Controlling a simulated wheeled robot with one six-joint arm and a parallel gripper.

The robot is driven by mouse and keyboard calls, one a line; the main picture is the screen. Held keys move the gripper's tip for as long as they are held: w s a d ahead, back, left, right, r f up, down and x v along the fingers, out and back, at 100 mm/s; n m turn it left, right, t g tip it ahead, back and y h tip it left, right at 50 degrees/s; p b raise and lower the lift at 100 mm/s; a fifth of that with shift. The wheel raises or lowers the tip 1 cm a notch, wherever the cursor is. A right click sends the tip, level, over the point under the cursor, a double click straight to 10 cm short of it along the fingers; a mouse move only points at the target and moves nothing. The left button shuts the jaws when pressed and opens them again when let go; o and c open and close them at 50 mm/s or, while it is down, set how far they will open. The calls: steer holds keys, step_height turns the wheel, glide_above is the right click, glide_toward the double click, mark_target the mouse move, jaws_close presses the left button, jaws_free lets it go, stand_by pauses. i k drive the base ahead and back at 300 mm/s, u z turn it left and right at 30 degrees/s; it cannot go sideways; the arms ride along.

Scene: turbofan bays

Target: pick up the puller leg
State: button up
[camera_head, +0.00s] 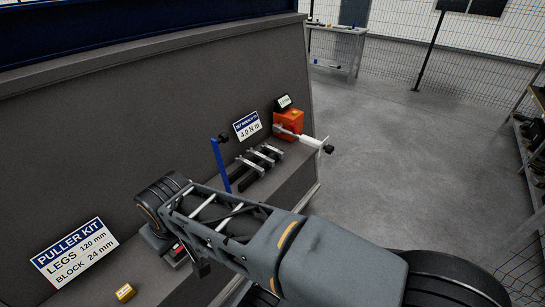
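Several dark bars with silvery parts (264,157) lie side by side on the grey bench ledge, right of a blue post. They may be the puller legs, but I cannot be sure at this size. The puller kit sign (75,252) stands at the lower left and reads legs 120 mm, block 24 mm. My arm reaches from the lower right across the ledge. My gripper (176,253) is at its far left end, low near the ledge and mostly hidden by the arm. I cannot see its fingers clearly or whether it holds anything. It is well left of the bars.
The blue post (220,165) stands upright beside the bars. An orange box (289,122) and a tool with a white handle (306,139) sit at the ledge's right end. A small yellow block (125,292) lies near the front left. Open floor (420,160) is right.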

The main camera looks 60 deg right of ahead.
mark_target(271, 149)
steer(key=z, duration=3)
steer(key=i, duration=1.35)
steer(key=u, duration=2.65)
